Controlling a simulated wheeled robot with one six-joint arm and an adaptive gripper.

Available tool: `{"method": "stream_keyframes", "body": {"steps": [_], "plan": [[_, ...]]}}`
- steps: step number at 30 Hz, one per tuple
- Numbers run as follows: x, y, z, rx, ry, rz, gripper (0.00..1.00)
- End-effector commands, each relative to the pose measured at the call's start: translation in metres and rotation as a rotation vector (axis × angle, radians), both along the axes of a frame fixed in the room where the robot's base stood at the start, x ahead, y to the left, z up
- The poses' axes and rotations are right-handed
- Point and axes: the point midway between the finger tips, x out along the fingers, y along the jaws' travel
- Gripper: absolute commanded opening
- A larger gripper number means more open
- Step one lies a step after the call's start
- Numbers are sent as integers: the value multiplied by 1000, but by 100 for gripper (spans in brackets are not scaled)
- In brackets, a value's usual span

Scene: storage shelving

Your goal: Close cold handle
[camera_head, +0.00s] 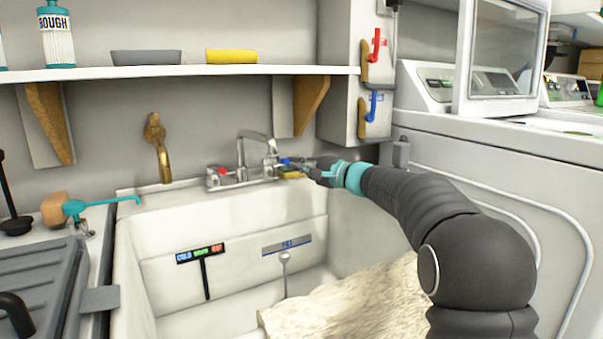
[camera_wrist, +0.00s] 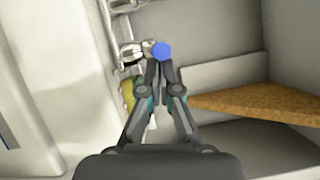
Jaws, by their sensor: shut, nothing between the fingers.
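The cold handle is the one with a round blue cap (camera_head: 284,161) on the right side of the chrome faucet (camera_head: 258,145), at the back edge of the sink. A red-marked handle (camera_head: 222,171) is on the faucet's left side. My gripper (camera_head: 308,169) reaches in from the right, close beside the blue handle. In the wrist view, my gripper (camera_wrist: 161,64) has its fingertips together and empty, right at the blue cap (camera_wrist: 161,51). I cannot tell whether they touch it. Most of the handle's lever is hidden.
A yellow object (camera_head: 291,173) lies by the faucet under my gripper. A wooden shelf bracket (camera_head: 309,104) is above. The white sink (camera_head: 168,219) is below, with a pale rough board (camera_head: 362,303) across its right side. Red (camera_head: 376,44) and blue (camera_head: 371,105) wall levers are on the right.

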Motion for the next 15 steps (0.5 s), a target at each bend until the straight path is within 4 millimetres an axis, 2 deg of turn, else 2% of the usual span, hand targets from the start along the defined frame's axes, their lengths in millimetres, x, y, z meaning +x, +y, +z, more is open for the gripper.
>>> {"method": "stream_keyframes", "body": {"steps": [1,15], "plan": [[-4,3,-5,0,-2,2,0],[-12,14,1,0,-1,9,0]]}}
